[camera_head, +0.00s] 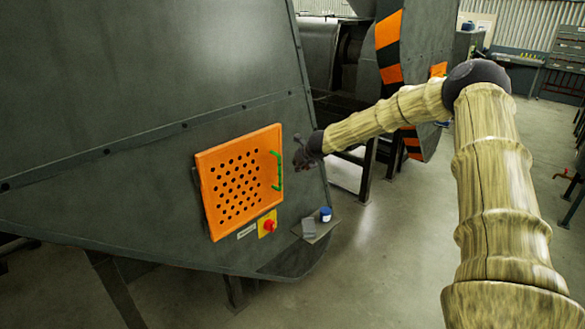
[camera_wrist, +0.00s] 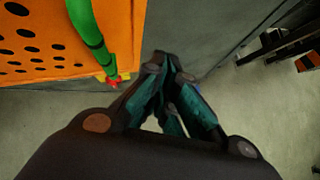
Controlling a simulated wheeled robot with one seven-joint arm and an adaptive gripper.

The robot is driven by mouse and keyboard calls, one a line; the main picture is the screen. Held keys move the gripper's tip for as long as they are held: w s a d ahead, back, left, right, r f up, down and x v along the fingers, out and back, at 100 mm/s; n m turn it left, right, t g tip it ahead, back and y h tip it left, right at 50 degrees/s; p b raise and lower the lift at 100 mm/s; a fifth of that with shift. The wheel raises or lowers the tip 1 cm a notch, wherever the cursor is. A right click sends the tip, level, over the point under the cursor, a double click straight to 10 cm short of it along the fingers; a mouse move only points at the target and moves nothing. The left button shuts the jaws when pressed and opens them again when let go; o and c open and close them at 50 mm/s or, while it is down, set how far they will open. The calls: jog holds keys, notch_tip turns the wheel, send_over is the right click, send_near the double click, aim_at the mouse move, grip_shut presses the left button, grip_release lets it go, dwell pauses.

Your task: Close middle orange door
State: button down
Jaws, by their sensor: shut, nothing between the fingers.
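The orange door (camera_head: 239,180), a perforated panel with a green handle (camera_head: 276,170), is on the side of the grey machine. It looks nearly flush with the machine, with a dark edge showing at its left; I cannot tell whether it is fully closed. My gripper (camera_head: 299,158) is just right of the handle, close to the machine's wall. In the wrist view the door (camera_wrist: 50,40) and handle (camera_wrist: 90,35) are at the upper left. My gripper (camera_wrist: 165,65) is shut and empty there, beside the door's edge and apart from the handle.
A red knob on a yellow plate (camera_head: 267,226) is below the door. A small shelf (camera_head: 316,230) with a blue jar (camera_head: 325,214) and a grey block (camera_head: 308,228) is lower right. The floor (camera_head: 400,250) right of the machine is open.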

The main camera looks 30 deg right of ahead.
jog(key=b+v, duration=0.1)
jog(key=v, duration=0.6)
jog(key=shift+s+d+r+b, duration=0.25)
jog(key=shift+d+r+b, duration=0.1)
jog(key=shift+d, duration=0.15)
